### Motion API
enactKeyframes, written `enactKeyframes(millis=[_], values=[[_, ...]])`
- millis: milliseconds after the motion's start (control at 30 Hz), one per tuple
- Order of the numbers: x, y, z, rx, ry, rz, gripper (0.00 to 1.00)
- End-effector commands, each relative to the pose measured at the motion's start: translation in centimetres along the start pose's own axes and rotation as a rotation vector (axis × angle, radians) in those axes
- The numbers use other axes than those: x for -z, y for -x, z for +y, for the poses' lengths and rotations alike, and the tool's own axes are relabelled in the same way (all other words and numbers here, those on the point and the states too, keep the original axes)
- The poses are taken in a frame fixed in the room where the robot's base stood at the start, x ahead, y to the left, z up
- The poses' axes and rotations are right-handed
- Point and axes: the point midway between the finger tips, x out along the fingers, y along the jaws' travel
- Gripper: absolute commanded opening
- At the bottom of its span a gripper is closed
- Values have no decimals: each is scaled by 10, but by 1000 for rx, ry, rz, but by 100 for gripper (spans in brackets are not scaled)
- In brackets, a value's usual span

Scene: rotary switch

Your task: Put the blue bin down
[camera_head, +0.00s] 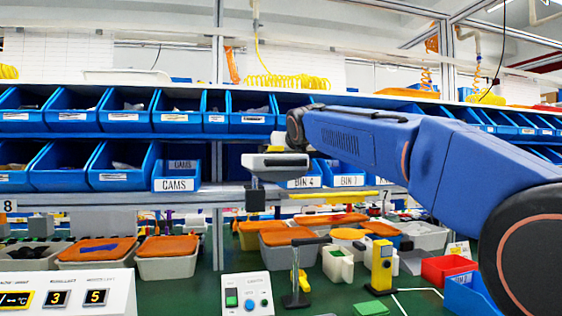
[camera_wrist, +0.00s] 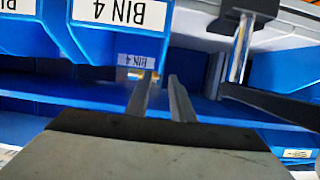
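Several blue bins stand on the two-tier rack in the head view, so I cannot tell which one the task means. The blue bin labelled BIN 4 (camera_head: 315,171) is on the lower tier, partly hidden by my gripper (camera_head: 270,163). In the wrist view its label is upside down on the blue bin (camera_wrist: 118,35) at the top. My gripper (camera_wrist: 160,75) shows two dark fingers with a narrow gap and no bin seen between them. The fingertips are hidden in the head view.
The CAMS bin (camera_head: 176,184) stands left of my gripper, and the BIN 7 bin (camera_head: 345,181) right. Orange-lidded tubs (camera_head: 167,265), a lever fixture (camera_head: 297,300) and a yellow post (camera_head: 381,265) stand on the green bench below. A metal rod (camera_wrist: 240,48) is near the fingers.

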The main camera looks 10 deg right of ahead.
Motion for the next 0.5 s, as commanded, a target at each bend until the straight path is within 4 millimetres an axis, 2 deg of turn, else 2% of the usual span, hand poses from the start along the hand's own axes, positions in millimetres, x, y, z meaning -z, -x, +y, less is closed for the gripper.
enactKeyframes(millis=[33, 200, 500], values=[[0, 10, 0, 0, 0, 2, 22], [0, 29, 0, 1, 0, 1, 22], [0, 38, 0, 1, 0, -1, 22]])
